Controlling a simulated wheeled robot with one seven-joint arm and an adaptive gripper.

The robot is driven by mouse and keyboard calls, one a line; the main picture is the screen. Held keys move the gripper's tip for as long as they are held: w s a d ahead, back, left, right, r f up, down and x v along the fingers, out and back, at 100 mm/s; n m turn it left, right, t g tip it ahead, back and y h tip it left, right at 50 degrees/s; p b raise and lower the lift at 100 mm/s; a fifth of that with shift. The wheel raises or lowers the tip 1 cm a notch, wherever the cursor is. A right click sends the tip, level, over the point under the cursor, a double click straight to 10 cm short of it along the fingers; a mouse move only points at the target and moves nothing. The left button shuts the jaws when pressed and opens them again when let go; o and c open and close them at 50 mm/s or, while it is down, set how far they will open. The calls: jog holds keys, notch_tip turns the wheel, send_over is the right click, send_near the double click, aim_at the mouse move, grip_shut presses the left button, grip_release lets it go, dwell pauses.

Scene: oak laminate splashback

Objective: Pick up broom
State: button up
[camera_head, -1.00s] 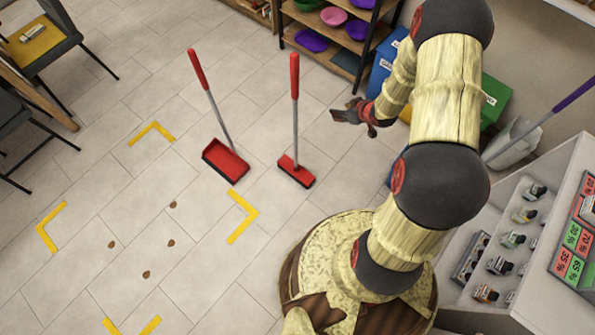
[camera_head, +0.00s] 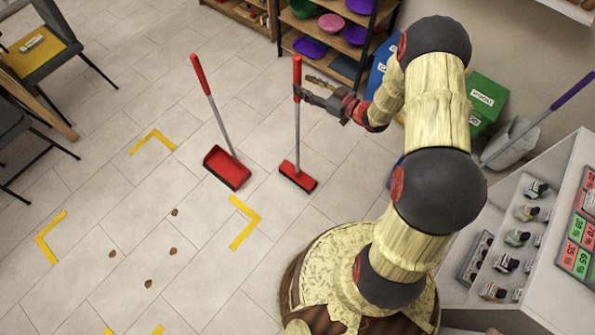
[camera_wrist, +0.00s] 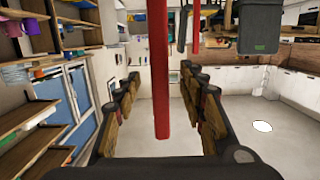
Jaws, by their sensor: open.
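The broom (camera_head: 297,130) stands upright on the tiled floor, with a red handle top, a grey pole and a red brush head (camera_head: 298,176). My gripper (camera_head: 302,88) is open beside the upper part of the broom's handle. In the wrist view the red handle (camera_wrist: 159,70) hangs between the two open fingers of my gripper (camera_wrist: 160,100), with gaps visible on both sides. Whether the fingers touch the handle cannot be told from the head view.
A red dustpan (camera_head: 227,167) with a long handle stands just left of the broom. Yellow corner marks (camera_head: 245,222) and several brown bits (camera_head: 173,250) lie on the floor. Shelves (camera_head: 335,60) with bowls stand behind; a counter (camera_head: 565,200) is at the right.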

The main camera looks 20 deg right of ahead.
aim_at(301, 82)
jog(key=b+x, duration=0.1)
jog(key=x, duration=0.3)
jog(key=shift+f, duration=0.15)
jog(key=shift+c, duration=1.2)
jog(key=c, duration=0.7)
grip_shut()
jog(key=shift+w, duration=0.1)
